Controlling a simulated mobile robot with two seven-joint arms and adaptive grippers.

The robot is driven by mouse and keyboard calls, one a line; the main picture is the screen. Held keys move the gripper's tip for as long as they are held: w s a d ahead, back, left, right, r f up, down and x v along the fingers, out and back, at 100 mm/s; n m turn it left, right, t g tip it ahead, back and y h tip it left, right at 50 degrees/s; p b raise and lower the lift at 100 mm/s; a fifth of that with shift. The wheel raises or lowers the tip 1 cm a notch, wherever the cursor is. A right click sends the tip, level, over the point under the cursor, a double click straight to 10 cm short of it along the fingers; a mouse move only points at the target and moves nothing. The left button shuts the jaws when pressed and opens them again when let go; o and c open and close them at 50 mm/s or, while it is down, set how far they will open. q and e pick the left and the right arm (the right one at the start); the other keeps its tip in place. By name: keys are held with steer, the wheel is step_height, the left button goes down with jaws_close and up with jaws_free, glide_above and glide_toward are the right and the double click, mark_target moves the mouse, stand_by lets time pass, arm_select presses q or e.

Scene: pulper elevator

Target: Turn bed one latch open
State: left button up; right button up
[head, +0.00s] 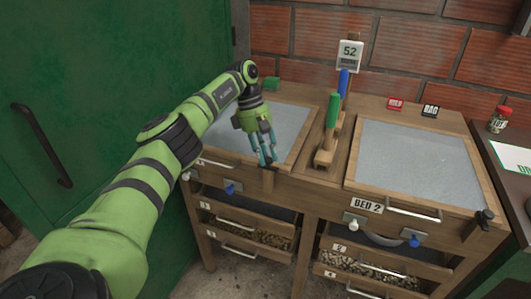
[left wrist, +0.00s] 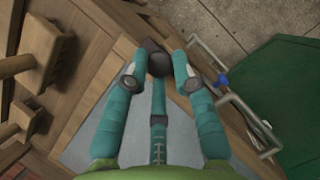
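The bed one latch (head: 267,178) is a small dark knob on a wooden piece at the front right corner of the left bed. It also shows in the left wrist view as a dark round-topped knob (left wrist: 157,62). My left gripper (head: 265,160) reaches down over this corner with its teal fingers apart. In the left wrist view, the fingertips (left wrist: 158,72) stand on either side of the knob, with narrow gaps; I cannot tell whether any finger touches it. My right gripper is not in view.
Bed one's grey screen (head: 290,122) lies under my arm. Bed two (head: 415,155) has a similar dark latch (head: 485,217). Drawers (head: 250,230) are below; a green door (head: 100,100) is left.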

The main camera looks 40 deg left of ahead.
mark_target(267, 158)
arm_select(q)
steer(key=o, duration=0.4)
steer(key=shift+d+r, duration=0.1)
steer(key=shift+r, duration=0.05)
step_height(267, 158, up, 10)
stand_by(0.8)
